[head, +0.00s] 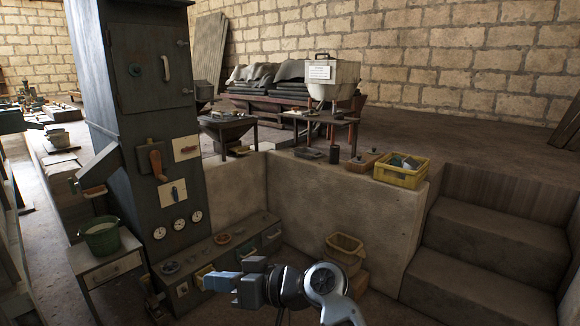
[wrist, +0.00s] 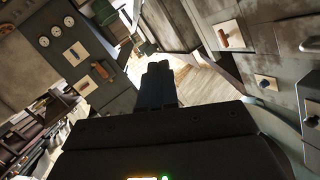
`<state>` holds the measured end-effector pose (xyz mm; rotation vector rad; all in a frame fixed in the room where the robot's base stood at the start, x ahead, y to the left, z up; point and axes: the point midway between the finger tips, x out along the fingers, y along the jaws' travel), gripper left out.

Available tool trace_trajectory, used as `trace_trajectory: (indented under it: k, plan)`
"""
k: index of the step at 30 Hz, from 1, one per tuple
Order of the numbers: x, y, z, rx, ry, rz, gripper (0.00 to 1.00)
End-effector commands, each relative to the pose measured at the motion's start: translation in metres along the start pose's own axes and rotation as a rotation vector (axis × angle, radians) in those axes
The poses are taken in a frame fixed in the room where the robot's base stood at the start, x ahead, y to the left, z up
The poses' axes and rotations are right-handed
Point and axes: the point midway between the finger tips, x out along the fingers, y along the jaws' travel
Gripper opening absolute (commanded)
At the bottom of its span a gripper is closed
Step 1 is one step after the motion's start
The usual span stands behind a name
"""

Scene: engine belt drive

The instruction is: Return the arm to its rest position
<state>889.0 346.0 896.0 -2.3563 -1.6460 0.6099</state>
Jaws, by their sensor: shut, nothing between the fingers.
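My gripper (head: 218,281) is low in the middle of the head view, pointing left, with my arm reaching in from the bottom right. Its fingers are together with nothing between them. In the wrist view the shut fingers (wrist: 158,84) stand in the middle, in front of a gap of lit floor. The gripper is in front of a low bench (head: 240,245) beside the tall dark cabinet (head: 165,205). I cannot tell whether it touches the bench.
A green bucket (head: 101,236) stands on a small table at left. A yellow crate (head: 401,173) sits on the ledge and a yellowish bin (head: 344,250) on the floor below. Steps (head: 478,240) rise at right. Some floor shows near the arm.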

Motion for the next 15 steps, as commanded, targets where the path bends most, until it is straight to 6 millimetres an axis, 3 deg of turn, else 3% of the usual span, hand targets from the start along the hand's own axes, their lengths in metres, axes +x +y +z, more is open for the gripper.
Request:
trace_trajectory:
  k: [1, 6, 15]
  plan:
    - [-0.012, 0.008, 0.028, 0.029, -0.002, 0.057, 0.00]
    - [-0.055, 0.025, 0.104, 0.098, 0.006, 0.247, 0.00]
    - [-0.149, 0.018, 0.214, 0.170, 0.035, 0.557, 0.00]
